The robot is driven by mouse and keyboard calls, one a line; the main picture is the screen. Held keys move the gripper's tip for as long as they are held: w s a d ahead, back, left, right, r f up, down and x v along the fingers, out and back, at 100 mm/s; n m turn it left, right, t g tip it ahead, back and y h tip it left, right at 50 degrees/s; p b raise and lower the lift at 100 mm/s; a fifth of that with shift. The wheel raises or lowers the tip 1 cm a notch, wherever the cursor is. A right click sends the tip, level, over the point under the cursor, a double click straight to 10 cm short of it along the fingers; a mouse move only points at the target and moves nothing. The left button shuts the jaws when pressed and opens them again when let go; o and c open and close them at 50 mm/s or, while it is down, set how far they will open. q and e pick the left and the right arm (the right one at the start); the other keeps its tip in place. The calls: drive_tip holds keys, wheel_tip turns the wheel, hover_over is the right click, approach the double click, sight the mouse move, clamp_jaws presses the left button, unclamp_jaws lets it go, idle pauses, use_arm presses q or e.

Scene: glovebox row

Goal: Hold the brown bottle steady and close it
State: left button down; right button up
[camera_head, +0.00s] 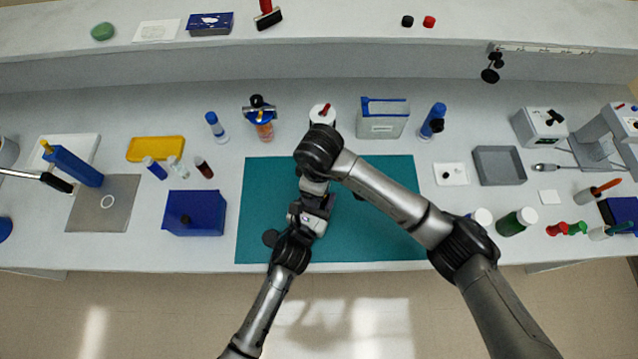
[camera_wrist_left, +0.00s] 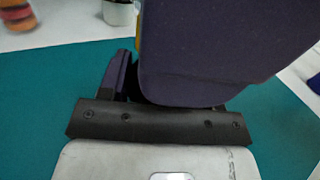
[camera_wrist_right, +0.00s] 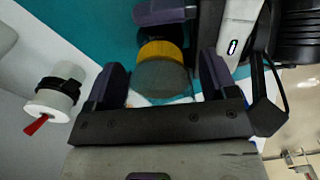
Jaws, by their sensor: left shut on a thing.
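The brown bottle shows in the right wrist view as a yellow-brown round band (camera_wrist_right: 162,50) under a dark grey round top (camera_wrist_right: 160,78), apparently its cap. I cannot tell how firmly the cap sits. My left gripper (camera_head: 325,203) is shut on the bottle over the teal mat (camera_head: 265,190); a yellow sliver shows by its finger in the left wrist view (camera_wrist_left: 138,38). My right gripper (camera_head: 314,188) is above the bottle. In its wrist view the fingers stand apart on both sides of the grey top, with small gaps. In the head view the arms hide the bottle.
A white pot with a red piece (camera_head: 322,114) stands just behind the mat. A grey-blue box (camera_head: 382,122) is behind its right part, a blue bin (camera_head: 195,213) left of it, and a green-capped bottle (camera_head: 516,222) to the right. The mat's outer parts look clear.

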drive_tip(key=shift+r, duration=2.25)
